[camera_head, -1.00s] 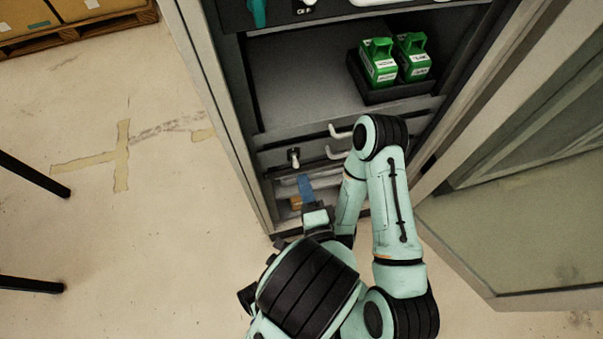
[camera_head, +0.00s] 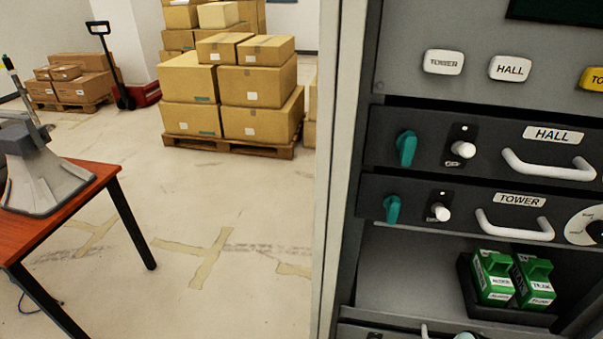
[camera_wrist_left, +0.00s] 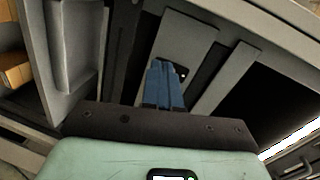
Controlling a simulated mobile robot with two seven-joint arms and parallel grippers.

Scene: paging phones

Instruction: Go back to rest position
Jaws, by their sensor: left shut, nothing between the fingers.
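My left gripper (camera_wrist_left: 163,84) shows in the left wrist view, its blue fingers together with nothing between them. It points toward grey panels and a dark gap of what looks like the cabinet. I cannot tell whether it touches any of them.
The grey cabinet (camera_head: 345,170) fills the right side, with a HALL drawer (camera_head: 477,150), a TOWER drawer (camera_head: 470,207) and two green units (camera_head: 515,282) in a black tray. A wooden table (camera_head: 70,205) stands left. Cartons (camera_head: 255,87) stand behind; the floor between is clear.

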